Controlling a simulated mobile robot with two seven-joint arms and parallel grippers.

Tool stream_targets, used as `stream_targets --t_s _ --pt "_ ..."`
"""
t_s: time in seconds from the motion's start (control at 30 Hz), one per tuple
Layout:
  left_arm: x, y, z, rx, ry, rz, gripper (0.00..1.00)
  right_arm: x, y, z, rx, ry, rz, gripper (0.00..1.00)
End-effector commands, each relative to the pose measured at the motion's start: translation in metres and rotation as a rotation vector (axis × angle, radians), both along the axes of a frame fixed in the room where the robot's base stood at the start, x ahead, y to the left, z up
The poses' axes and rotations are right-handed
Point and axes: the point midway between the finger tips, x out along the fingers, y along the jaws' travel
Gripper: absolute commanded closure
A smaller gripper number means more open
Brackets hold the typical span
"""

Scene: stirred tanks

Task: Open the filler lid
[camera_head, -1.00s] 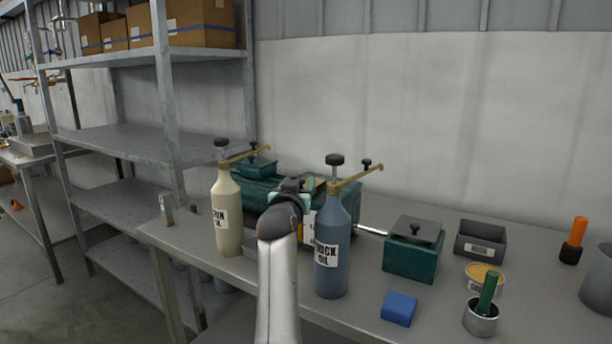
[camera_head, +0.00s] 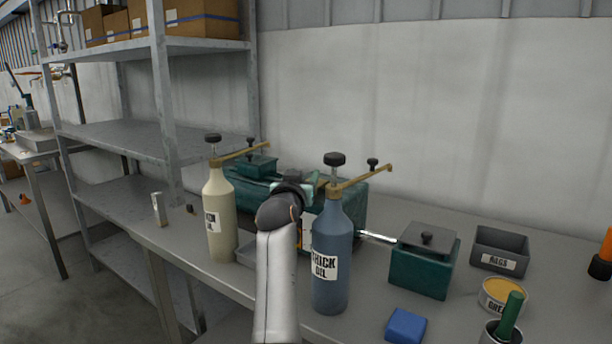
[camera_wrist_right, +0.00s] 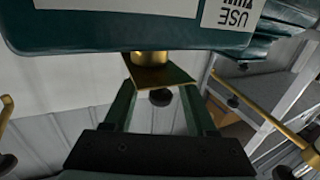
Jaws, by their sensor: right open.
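A dark green tank (camera_head: 352,208) lies on the bench behind two bottles. In the right wrist view its green wall (camera_wrist_right: 100,30) with a white label fills the top. A brass filler lid (camera_wrist_right: 158,76), a flat plate at a short brass neck, sits by the tank wall and looks closed. A black knob (camera_wrist_right: 160,97) shows near the plate. My right gripper (camera_wrist_right: 160,92) is open, with one finger on each side of the lid; contact cannot be told. In the head view my right gripper (camera_head: 306,190) is at the tank, partly hidden by my arm. My left gripper is not in view.
A cream bottle (camera_head: 219,220) and a blue thick-oil bottle (camera_head: 332,250), both with brass spouts, flank my arm. A green box (camera_head: 422,265), a grey tray (camera_head: 499,250), a yellow tin (camera_head: 502,295) and a blue block (camera_head: 406,326) stand right. Grey shelving (camera_head: 120,135) is left.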

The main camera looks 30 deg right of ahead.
Motion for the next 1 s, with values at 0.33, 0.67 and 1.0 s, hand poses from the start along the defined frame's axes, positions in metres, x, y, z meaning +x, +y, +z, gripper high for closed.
stream_targets --t_s 0.33,0.67,1.0 --pt "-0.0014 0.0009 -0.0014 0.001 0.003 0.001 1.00 0.0002 0.0013 0.0002 0.001 -0.001 0.000 0.43" --pt "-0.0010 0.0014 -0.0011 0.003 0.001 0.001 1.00 0.0001 0.0011 0.0001 0.001 -0.001 0.000 0.69" --pt "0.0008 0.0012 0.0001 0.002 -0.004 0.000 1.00 0.0001 0.0011 0.0000 0.000 0.000 0.000 1.00"
